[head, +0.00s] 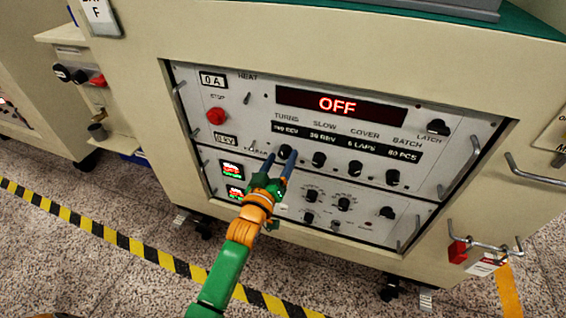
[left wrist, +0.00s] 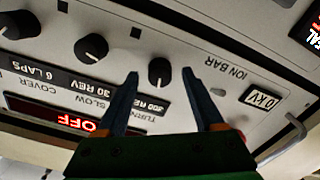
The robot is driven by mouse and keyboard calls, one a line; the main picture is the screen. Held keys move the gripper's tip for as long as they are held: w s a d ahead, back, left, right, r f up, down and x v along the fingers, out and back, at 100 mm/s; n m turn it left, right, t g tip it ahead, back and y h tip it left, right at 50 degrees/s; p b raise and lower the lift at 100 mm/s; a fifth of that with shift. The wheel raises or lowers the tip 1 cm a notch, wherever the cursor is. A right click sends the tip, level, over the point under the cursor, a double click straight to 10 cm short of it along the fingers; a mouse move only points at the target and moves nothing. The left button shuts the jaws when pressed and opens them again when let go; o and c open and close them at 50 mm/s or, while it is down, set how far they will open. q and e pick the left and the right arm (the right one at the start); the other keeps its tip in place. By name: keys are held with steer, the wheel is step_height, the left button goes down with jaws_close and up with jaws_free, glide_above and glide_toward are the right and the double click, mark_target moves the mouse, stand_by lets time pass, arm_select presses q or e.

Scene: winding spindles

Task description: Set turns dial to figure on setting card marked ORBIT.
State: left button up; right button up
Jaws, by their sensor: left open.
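The black turns dial (head: 285,152) is the leftmost of a row of knobs on the grey panel (head: 225,105), under the TURNS label. Its window reads a REV figure whose first digit I cannot make out. My left gripper (head: 278,157) is open at this dial. In the left wrist view, the fingertips of the left gripper (left wrist: 160,74) stand on either side of the turns dial (left wrist: 159,70), with a gap at each side. Its white pointer line shows. I can read no card marked ORBIT. My right gripper is not in view.
The display (head: 337,104) reads OFF. SLOW (head: 319,159), COVER (head: 354,168) and BATCH (head: 392,177) knobs sit to the right. A red stop button (head: 216,116) is at left. Metal handles (head: 445,188) stick out at the panel edges. A white card (head: 486,265) hangs at lower right.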

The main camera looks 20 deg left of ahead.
arm_select(q)
steer(key=shift+w, duration=0.4)
jaws_close()
